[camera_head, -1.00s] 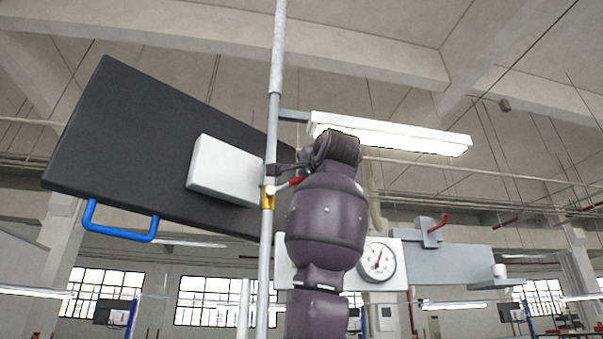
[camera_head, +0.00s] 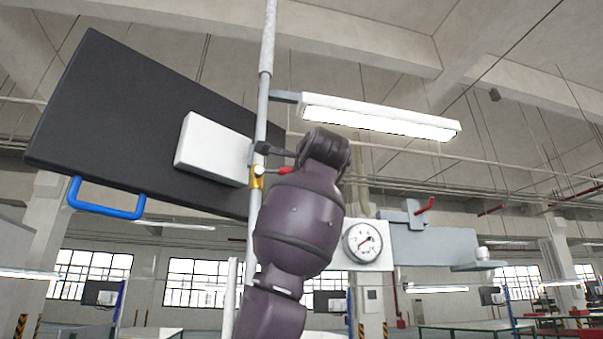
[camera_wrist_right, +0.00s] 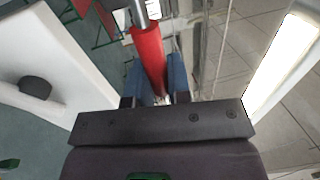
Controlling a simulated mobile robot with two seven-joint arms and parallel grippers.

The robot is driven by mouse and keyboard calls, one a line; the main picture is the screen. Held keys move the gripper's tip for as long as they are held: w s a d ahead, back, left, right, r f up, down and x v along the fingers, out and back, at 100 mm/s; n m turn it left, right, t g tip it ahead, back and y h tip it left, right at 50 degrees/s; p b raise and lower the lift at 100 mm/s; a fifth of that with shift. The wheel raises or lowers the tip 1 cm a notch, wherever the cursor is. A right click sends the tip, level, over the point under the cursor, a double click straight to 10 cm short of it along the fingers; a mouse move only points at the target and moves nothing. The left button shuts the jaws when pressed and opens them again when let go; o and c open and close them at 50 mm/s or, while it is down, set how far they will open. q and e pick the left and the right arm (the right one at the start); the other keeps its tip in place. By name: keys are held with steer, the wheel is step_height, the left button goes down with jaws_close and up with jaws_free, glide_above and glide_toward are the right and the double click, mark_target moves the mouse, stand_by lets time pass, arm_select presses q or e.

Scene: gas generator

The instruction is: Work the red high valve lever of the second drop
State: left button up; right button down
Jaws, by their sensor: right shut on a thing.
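The red valve lever (camera_head: 286,170) sticks out to the right from a brass valve (camera_head: 257,178) on the thin vertical grey pipe. It looks nearly level. My right gripper (camera_head: 272,151) is at the lever, partly hidden behind my own purple wrist. In the right wrist view the red lever (camera_wrist_right: 149,55) runs between the blue fingers of my right gripper (camera_wrist_right: 158,85), which are shut on it. The lever's far end meets a metal valve stem (camera_wrist_right: 142,14). My left gripper is not in view.
A large dark panel (camera_head: 110,120) with a white box (camera_head: 212,150) and blue handle (camera_head: 105,205) is left of the pipe. A lit lamp (camera_head: 380,117) hangs at upper right. A round gauge (camera_head: 363,243) and another red lever (camera_head: 426,206) are lower right.

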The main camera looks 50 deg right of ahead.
steer(key=shift+f, duration=0.1)
steer(key=c, duration=1.1)
jaws_free()
steer(key=shift+s+a, duration=0.25)
steer(key=shift+s, duration=0.15)
steer(key=b+v, duration=0.1)
steer(key=v, duration=0.9)
